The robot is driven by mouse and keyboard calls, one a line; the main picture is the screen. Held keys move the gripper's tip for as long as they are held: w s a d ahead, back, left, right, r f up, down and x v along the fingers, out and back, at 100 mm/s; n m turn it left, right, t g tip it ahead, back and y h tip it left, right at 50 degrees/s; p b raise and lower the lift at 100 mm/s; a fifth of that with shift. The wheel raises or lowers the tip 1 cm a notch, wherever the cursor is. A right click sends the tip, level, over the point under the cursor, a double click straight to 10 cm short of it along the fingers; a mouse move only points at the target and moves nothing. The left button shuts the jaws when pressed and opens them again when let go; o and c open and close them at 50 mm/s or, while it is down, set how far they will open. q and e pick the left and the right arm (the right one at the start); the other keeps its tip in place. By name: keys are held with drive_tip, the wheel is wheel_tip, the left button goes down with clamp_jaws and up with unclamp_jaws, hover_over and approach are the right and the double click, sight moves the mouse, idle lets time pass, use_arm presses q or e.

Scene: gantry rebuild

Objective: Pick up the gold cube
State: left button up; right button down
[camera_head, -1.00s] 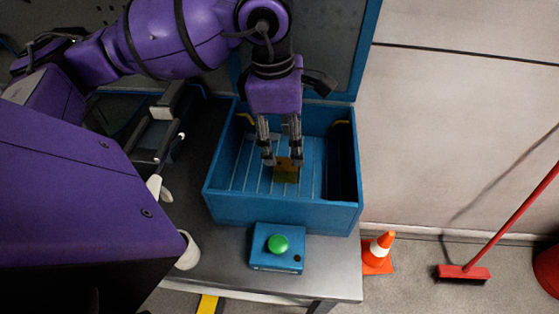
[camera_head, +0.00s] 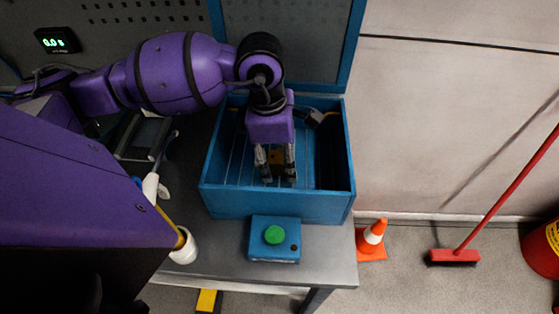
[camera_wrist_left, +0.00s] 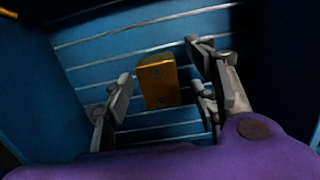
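The gold cube (camera_wrist_left: 158,81) lies on the slatted floor inside the blue box (camera_head: 268,204). In the head view the gold cube (camera_head: 277,157) shows partly behind my left gripper (camera_head: 277,180). My left gripper reaches down into the box with its fingers spread. In the left wrist view the fingers of my left gripper (camera_wrist_left: 165,88) stand to either side of the cube, with gaps between, and hold nothing. My right gripper is not in view.
A blue button box with a green button (camera_head: 274,235) stands on the grey table in front of the blue box. The box's raised lid (camera_head: 347,40) is behind.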

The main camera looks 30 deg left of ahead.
use_arm(q)
clamp_jaws()
